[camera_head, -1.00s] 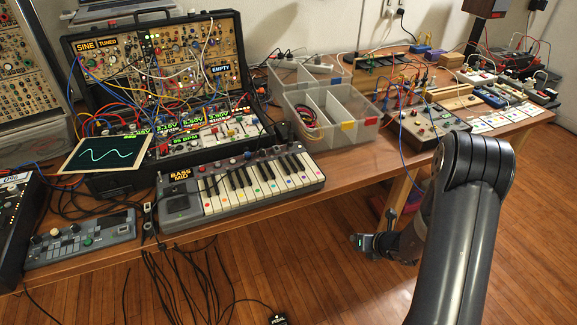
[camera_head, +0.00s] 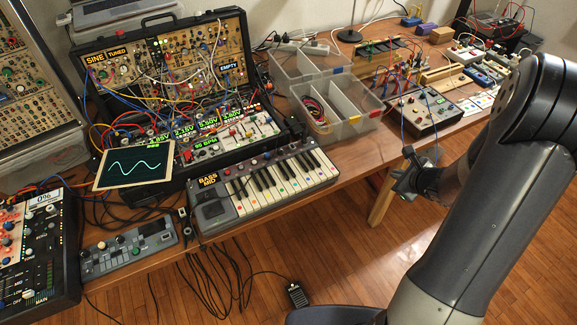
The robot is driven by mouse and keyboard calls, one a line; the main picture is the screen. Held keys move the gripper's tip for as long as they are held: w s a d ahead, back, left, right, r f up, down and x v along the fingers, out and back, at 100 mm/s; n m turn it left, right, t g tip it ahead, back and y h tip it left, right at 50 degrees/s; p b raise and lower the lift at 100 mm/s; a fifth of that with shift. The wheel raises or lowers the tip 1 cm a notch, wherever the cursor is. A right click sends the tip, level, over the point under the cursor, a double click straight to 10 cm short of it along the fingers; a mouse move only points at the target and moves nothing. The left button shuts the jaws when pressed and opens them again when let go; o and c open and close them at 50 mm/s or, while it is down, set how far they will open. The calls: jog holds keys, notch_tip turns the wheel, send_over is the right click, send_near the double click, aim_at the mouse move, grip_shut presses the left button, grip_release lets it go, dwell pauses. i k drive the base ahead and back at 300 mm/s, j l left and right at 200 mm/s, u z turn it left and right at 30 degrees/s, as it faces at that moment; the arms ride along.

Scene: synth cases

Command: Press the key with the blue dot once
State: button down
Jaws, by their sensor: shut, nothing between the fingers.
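A small keyboard (camera_head: 283,184) labelled BASS MID lies at the front edge of the table. Its white keys carry small coloured dots in a row; they are too small here for me to say surely which one is blue. My gripper (camera_head: 406,181) is to the right of the keyboard, in front of the table edge, apart from the keys and touching none of them. It is shut and holds nothing. My arm covers part of the right side of the view.
A modular synth case (camera_head: 165,57) with many cables stands behind the keyboard. A clear divided bin (camera_head: 352,128) is behind its right end. A grey controller (camera_head: 128,249) is at the left. Cables and a pedal (camera_head: 297,294) lie on the floor.

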aim_at(308, 179)
jog(key=i+j, duration=0.1)
jog(key=j, duration=1.2)
jog(key=i+z, duration=0.05)
